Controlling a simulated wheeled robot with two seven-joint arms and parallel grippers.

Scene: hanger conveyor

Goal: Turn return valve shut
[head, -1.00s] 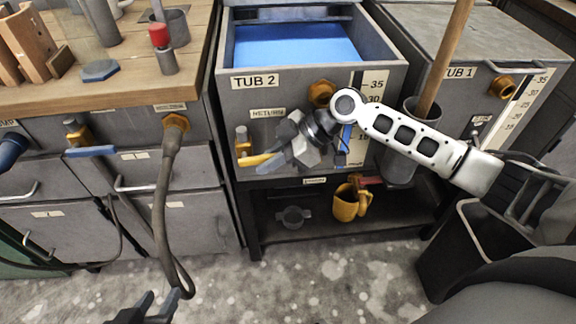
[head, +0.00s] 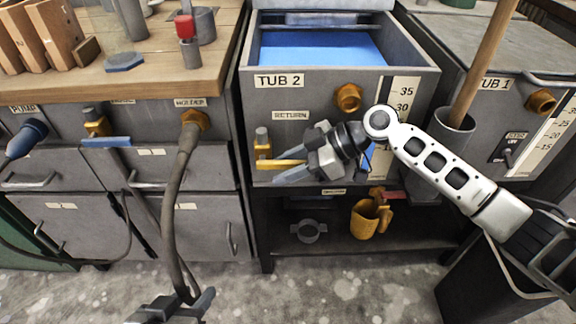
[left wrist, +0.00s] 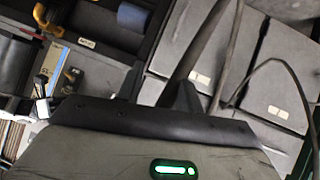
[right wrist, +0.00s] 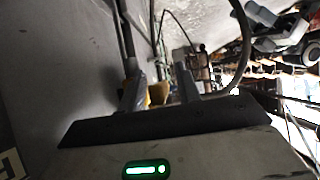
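The return valve (head: 262,143) is a brass fitting on the front of TUB 2, left of and below the RETURN label (head: 291,115). Its yellow lever (head: 272,163) points sideways to the right. My right gripper (head: 292,160) is at the lever's free end with fingers apart, one above and one below it in the head view. Whether a finger touches the lever is unclear. In the right wrist view something yellow (right wrist: 131,94) shows by the left finger. My left gripper (head: 178,306) is low at the bottom edge, by the dark hose (head: 172,200); its fingers look apart.
TUB 2 (head: 258,105) holds blue liquid. Its shelf below carries a yellow mug (head: 364,220) and a grey ring (head: 308,231). A blue-handled valve (head: 106,141) is on the workbench front at left. A grey bin (head: 452,128) with a wooden pole stands at right.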

